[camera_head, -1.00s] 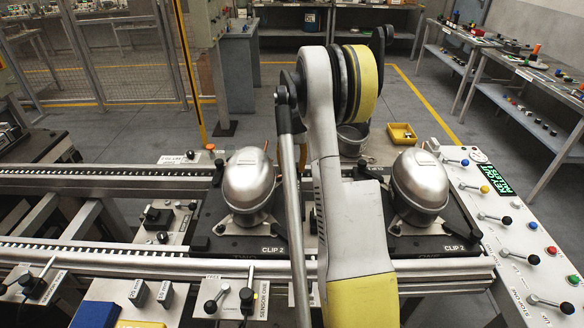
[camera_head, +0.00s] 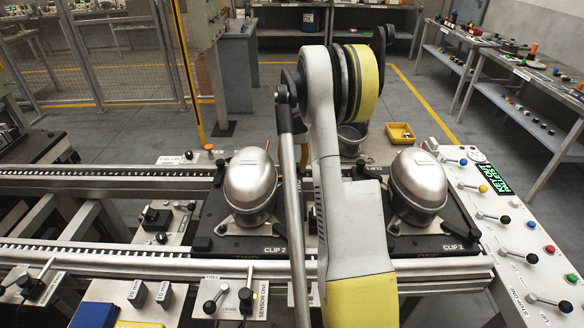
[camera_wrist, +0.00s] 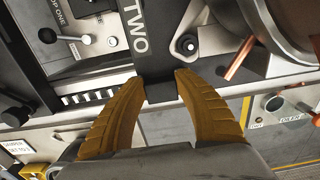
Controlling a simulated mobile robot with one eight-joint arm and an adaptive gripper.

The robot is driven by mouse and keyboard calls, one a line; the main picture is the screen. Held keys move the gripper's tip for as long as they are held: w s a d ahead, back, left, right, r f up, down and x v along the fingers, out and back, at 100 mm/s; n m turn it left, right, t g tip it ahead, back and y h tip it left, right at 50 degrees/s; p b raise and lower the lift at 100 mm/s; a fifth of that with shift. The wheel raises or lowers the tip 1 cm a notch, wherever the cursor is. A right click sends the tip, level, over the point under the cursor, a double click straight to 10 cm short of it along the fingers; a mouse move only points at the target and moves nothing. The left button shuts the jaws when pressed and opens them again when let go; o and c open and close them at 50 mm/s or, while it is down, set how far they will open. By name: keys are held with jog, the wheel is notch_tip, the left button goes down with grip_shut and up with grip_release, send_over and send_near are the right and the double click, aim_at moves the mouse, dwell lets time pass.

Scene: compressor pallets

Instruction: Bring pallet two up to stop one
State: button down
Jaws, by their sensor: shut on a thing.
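Pallet two (camera_head: 232,243) is a dark plate on the rails, left of my arm in the head view, carrying a silver compressor (camera_head: 250,182). Its edge marked TWO (camera_wrist: 137,28) shows in the wrist view. There my gripper (camera_wrist: 161,82) has its gold-brown fingers closed on a small dark tab (camera_wrist: 160,93) at that edge. A plate whose label reads as STOP ONE (camera_wrist: 66,14) lies left of the pallet in the wrist view, with a silver ball knob and a black knob.
Another pallet with a silver compressor (camera_head: 418,180) stands on the rails to the right. A control panel (camera_head: 497,227) with levers and coloured knobs lies beyond it. The left rails (camera_head: 95,182) are bare. A yellow bin (camera_head: 401,133) stands behind the line.

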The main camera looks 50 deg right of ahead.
jog(key=shift+s+d, duration=0.55)
jog(key=shift+s, duration=0.15)
dwell(0.7)
jog(key=c, duration=0.8)
grip_release()
jog(key=shift+c, duration=0.2)
notch_tip(320, 180, up, 12)
jog(key=a+r+n+t, duration=0.1)
jog(key=a+r, duration=0.2)
jog(key=a, duration=0.5)
jog(key=s+a+r+n+t, duration=0.1)
jog(key=a+r+n, duration=0.1)
jog(key=a, duration=0.6)
jog(key=s+a+r+n+t+h, duration=0.1)
jog(key=a+r, duration=0.2)
jog(key=a, duration=0.5)
jog(key=shift+a+r, duration=0.15)
jog(key=shift+r, duration=0.2)
jog(key=s+a+f+n+t, duration=0.2)
jog(key=s+a, duration=0.4)
jog(key=a, duration=0.3)
jog(key=s+a+f+n+t+y, duration=0.1)
jog(key=s+a+f+n+t, duration=0.1)
jog(key=s+a, duration=0.4)
jog(key=a+n, duration=0.1)
jog(key=a, duration=0.2)
jog(key=shift+s+a+f+n, duration=0.25)
jog(key=shift+n, duration=0.05)
